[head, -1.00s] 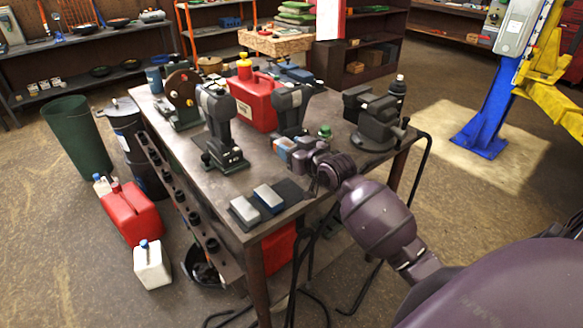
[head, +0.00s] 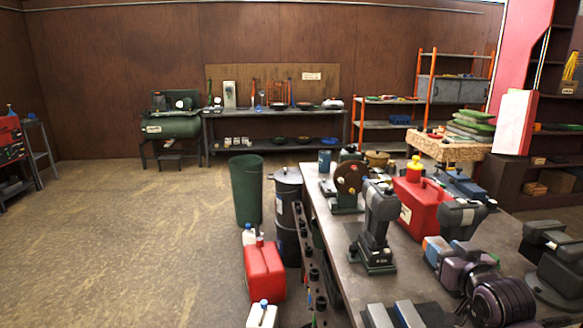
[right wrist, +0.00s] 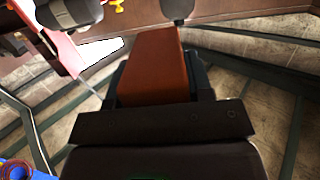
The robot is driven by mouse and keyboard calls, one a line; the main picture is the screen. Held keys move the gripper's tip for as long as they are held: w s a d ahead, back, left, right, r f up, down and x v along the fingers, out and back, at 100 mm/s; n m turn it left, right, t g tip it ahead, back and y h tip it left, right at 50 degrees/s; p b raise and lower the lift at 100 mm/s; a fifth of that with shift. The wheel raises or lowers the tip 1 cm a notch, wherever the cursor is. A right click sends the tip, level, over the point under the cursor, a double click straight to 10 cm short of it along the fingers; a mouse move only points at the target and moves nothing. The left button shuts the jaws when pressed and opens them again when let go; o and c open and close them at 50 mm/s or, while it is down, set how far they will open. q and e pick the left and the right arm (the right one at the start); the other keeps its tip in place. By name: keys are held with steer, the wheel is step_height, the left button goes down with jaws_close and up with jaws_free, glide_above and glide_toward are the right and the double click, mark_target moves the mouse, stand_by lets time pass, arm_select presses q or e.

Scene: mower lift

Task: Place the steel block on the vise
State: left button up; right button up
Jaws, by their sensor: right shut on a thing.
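My right gripper (head: 447,257) is low at the right of the head view, over the bench top. It is shut on a small block with an orange-brown face (right wrist: 150,68), seen between the dark fingers in the right wrist view. I cannot tell whether this is the steel block. The dark grey vise (head: 556,262) stands on the bench at the right edge, to the right of my right gripper, and is partly cut off.
The bench (head: 345,262) also holds a red jug (head: 421,207), a bench grinder (head: 350,180) and a dark upright tool (head: 378,225). A green bin (head: 246,190), a dark drum (head: 288,215) and a red can (head: 264,270) stand left of it. Open floor lies further left.

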steer(key=s+a+f, duration=0.8)
steer(key=s+a, duration=0.3)
steer(key=a, duration=0.1)
steer(key=shift+a+f+m+h, duration=0.3)
steer(key=shift+a+h, duration=0.05)
steer(key=shift+h, duration=0.05)
